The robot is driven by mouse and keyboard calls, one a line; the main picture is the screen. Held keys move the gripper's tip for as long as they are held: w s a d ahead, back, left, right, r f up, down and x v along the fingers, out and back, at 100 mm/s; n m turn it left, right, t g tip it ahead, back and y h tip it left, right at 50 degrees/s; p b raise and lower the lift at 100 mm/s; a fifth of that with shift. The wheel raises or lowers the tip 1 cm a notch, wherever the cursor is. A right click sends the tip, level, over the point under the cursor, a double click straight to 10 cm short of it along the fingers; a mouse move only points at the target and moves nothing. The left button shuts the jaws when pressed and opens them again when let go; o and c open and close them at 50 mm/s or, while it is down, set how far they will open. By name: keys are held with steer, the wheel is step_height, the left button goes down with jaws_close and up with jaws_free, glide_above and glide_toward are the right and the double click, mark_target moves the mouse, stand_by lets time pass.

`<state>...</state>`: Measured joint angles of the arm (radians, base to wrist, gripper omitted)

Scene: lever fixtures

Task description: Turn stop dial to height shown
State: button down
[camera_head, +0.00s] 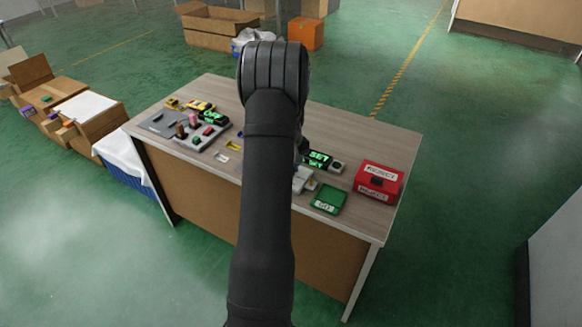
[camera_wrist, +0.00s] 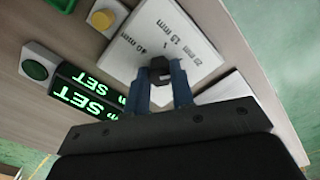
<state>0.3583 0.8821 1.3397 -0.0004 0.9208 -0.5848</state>
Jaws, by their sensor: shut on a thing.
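The stop dial's dark knob (camera_wrist: 159,67) stands on a white plate (camera_wrist: 150,35) in the wrist view. The knob's pointer direction is not clear. In the head view my arm hides the gripper and the knob; the display (camera_head: 319,160) shows at right.
A yellow round button (camera_wrist: 101,20) and a green one (camera_wrist: 35,69) sit near the display. On the table (camera_head: 235,100) stand a green tray (camera_head: 328,198), a red reject box (camera_head: 378,181) and, at left, a grey box with several coloured knobs (camera_head: 200,133).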

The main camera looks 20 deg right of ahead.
steer(key=shift+w, duration=0.1)
stand_by(0.3)
steer(key=c, duration=1.2)
jaws_free()
steer(key=shift+c, duration=0.2)
step_height(320, 180, up, 18)
steer(key=shift+f, duration=0.25)
steer(key=shift+f, duration=0.1)
step_height(320, 180, down, 17)
steer(key=shift+f, duration=0.15)
